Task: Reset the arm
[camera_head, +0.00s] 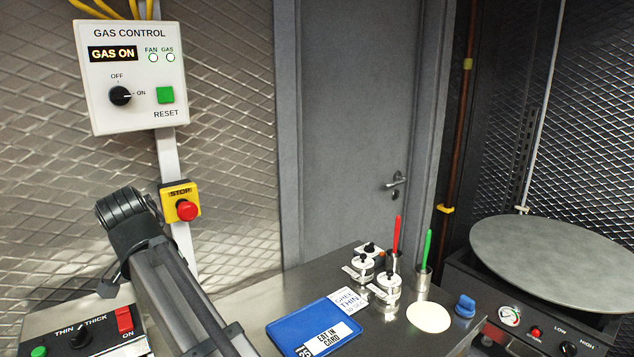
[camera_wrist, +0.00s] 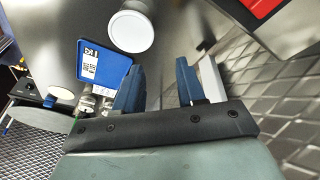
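My gripper (camera_wrist: 158,78) shows in the wrist view with its two blue fingers spread apart. The gap between the fingers holds nothing and shows bare metal counter. My arm rises from the bottom of the head view and bends at a dark joint on the left. I cannot make out the gripper fingers in the head view. The blue tray (camera_head: 284,344) lies flat on the counter with cards on it. It also shows in the wrist view (camera_wrist: 122,62), left of the fingers.
A gas control box (camera_head: 148,100) reads GAS ON, above a red stop button (camera_head: 187,210). Spice jars (camera_head: 386,288), a dough disc (camera_head: 428,317) and cups with red and green handles stand right of the tray. A round griddle (camera_head: 550,260) is at far right.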

